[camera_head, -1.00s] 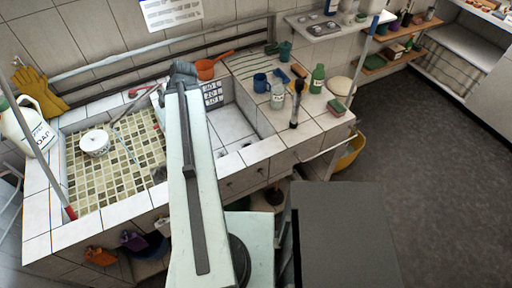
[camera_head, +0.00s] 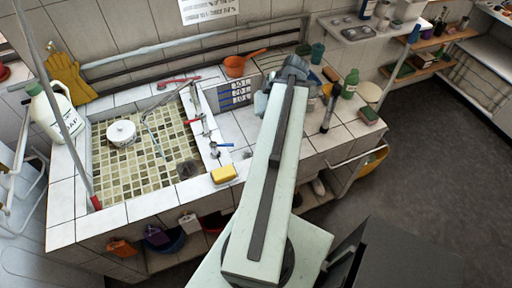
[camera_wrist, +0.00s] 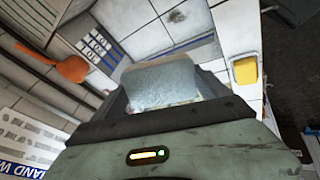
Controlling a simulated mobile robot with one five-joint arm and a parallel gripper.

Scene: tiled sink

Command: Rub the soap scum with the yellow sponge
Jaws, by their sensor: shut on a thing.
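The yellow sponge (camera_head: 222,174) lies on the tiled front rim of the sink, to the left of my arm. It also shows at the right of the wrist view (camera_wrist: 245,70), apart from my gripper. My gripper (camera_head: 286,72) is over the right side of the sink top, near the back. In the wrist view it is shut on a pale grey-blue block (camera_wrist: 160,80), which I cannot identify. A brownish smudge (camera_wrist: 175,17) shows on pale tile in the wrist view; I cannot tell whether it is the soap scum.
A green bottle (camera_head: 350,84) and dark-handled brush (camera_head: 329,113) stand on the right counter. A white jug (camera_head: 52,112) stands at the left.

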